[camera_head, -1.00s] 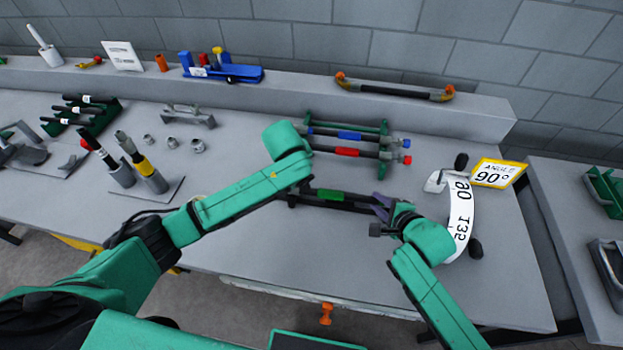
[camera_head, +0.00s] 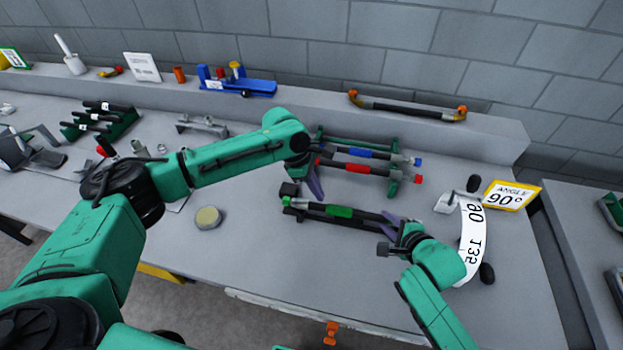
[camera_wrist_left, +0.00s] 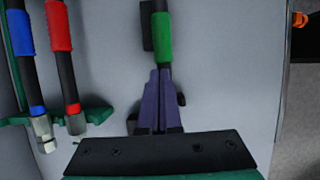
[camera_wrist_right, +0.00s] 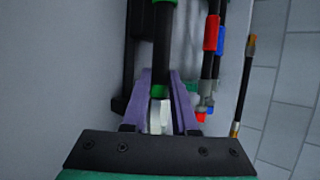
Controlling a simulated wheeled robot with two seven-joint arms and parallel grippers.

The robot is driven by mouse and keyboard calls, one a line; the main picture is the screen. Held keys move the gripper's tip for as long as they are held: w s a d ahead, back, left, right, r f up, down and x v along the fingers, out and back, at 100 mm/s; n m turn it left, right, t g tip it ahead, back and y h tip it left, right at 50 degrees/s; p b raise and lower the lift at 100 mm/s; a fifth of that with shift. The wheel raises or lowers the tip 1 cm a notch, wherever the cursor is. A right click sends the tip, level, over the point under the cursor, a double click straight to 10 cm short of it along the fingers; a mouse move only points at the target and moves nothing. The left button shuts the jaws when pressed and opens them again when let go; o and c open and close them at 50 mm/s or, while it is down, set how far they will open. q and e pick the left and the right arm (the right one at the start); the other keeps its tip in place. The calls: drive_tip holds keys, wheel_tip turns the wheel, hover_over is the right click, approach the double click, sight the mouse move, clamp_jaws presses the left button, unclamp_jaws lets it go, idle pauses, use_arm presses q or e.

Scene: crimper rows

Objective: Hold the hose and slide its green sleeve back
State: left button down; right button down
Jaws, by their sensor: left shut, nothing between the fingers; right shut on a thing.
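The black hose (camera_head: 371,216) lies along a dark holder, with its green sleeve (camera_head: 340,211) near the middle of its length. A green band (camera_head: 286,201) marks its left end. My right gripper (camera_head: 392,219) is shut on the hose's right end; the right wrist view shows its purple fingers (camera_wrist_right: 160,76) around a pale fitting (camera_wrist_right: 158,118). My left gripper (camera_head: 318,193) is shut and empty behind the hose's left part. In the left wrist view its closed fingers (camera_wrist_left: 159,72) overlap the line of the hose, just below the green sleeve (camera_wrist_left: 163,38); the gap in height is unclear.
A green rack behind holds hoses with a blue sleeve (camera_head: 360,153) and a red sleeve (camera_head: 350,167). A white angle scale (camera_head: 471,240) stands right of my right gripper, by an angle sign (camera_head: 511,196). A round tan-topped object (camera_head: 208,217) sits at left.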

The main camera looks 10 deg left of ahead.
sight(335, 206)
use_arm(q)
drive_tip(key=shift+x, duration=0.95)
drive_tip(key=shift+d, duration=1.3)
use_arm(e)
drive_tip(key=shift+r, duration=0.1)
use_arm(q)
drive_tip(key=shift+r, duration=0.15)
use_arm(e)
drive_tip(key=c, duration=0.8)
unclamp_jaws()
drive_tip(key=shift+o, duration=1)
drive_tip(key=shift+w, duration=0.15)
use_arm(q)
drive_tip(key=v, duration=0.9)
drive_tip(key=shift+a+r, duration=0.3)
drive_tip(key=shift+a, duration=0.05)
